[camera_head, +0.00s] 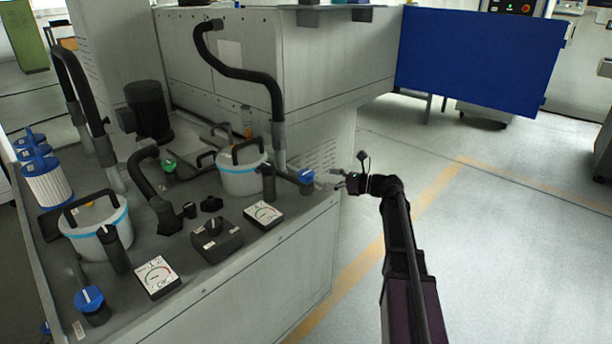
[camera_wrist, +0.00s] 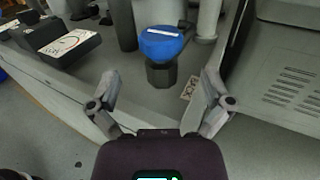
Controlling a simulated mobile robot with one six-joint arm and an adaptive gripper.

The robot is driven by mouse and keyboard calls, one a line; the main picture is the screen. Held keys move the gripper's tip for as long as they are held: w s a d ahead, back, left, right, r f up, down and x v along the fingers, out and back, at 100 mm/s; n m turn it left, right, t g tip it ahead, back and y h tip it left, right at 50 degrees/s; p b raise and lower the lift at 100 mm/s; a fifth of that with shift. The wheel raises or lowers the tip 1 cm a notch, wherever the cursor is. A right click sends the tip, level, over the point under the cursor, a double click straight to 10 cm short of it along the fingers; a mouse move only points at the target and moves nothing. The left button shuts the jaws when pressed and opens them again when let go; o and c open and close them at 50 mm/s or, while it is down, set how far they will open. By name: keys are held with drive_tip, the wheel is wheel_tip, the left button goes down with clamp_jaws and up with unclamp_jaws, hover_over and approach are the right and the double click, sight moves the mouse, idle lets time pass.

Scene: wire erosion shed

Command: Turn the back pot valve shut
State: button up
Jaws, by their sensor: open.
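The back pot (camera_head: 241,178) is a white pot with a light blue band and dark handle. Its valve (camera_head: 306,176) has a blue knob on a dark body, at the right corner of the bench top. In the wrist view the valve knob (camera_wrist: 160,45) is just ahead of my gripper, with a white mark running nearly straight across its top. My gripper (camera_head: 339,181) is just right of the valve, beyond the bench edge. In the wrist view the fingers of my gripper (camera_wrist: 160,88) are spread and empty, apart from the valve.
A gauge (camera_head: 263,214) and a dark box with a knob (camera_head: 216,240) are left of the valve. The front pot (camera_head: 97,240) has its own blue valve (camera_head: 91,304). A thick black hose (camera_head: 240,72) rises behind the back pot. The floor to the right is clear.

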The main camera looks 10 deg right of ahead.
sight(306, 173)
drive_tip(key=shift+x, duration=3.7)
drive_tip(key=shift+c, duration=0.2)
drive_tip(key=c, duration=1)
